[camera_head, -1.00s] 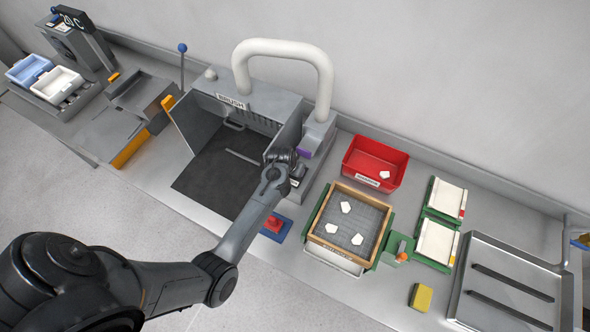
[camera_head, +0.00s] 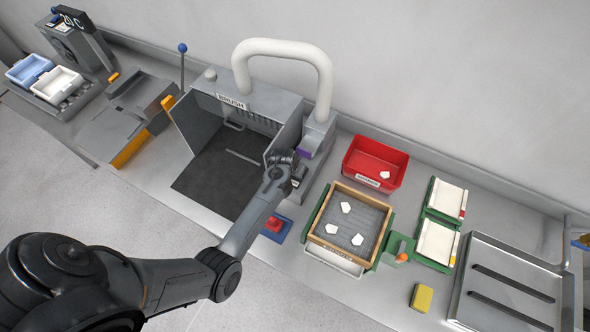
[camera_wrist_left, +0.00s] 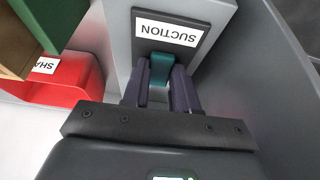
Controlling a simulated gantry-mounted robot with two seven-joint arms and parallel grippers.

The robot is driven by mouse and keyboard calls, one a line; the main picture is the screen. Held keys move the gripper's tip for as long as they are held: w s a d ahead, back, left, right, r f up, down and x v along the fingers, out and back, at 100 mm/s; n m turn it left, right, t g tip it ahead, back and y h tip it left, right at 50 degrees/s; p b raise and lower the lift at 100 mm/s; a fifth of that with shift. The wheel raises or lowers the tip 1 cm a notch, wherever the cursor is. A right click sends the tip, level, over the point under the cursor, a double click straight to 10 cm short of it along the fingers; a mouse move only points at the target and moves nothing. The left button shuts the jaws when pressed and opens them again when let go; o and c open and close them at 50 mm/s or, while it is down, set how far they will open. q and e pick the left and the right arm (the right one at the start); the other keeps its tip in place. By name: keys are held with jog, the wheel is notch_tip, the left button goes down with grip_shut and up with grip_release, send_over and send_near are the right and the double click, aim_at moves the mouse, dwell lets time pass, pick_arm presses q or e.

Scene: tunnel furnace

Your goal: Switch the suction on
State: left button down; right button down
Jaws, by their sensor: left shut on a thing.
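The suction switch is a teal lever (camera_wrist_left: 162,68) below a white SUCTION label (camera_wrist_left: 167,31) on a grey box, seen in the left wrist view. The same box stands at the right side of the brush booth (camera_head: 318,135) in the head view. My left gripper (camera_wrist_left: 161,88) is shut on the teal lever, with one dark finger on each side of it. In the head view my left gripper (camera_head: 296,172) reaches the front of that box, and the arm hides the lever there. My right gripper is not in view.
A red bin (camera_head: 364,180) and a wood-framed sieve (camera_head: 332,240) with white pieces stand right of the box. A red button on a blue base (camera_head: 274,228) sits below my forearm. The booth's side wall (camera_head: 284,125) is close to the gripper.

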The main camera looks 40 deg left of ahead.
pick_arm(q)
jog(key=shift+w+a+r+g+p, duration=0.1)
jog(key=shift+w+r+g+p, duration=0.15)
jog(key=shift+g+p, duration=0.5)
jog(key=shift+w+g, duration=0.15)
jog(key=shift+g, duration=0.1)
jog(key=shift+w+f+g+h, duration=0.1)
jog(key=shift+f+g+h, duration=0.05)
jog(key=shift+g+h, duration=0.3)
jog(key=shift+w+g, duration=0.1)
jog(key=shift+g, duration=0.55)
jog(key=c, duration=0.9)
grip_release()
notch_tip(320, 180, up, 11)
jog(key=shift+f, duration=0.1)
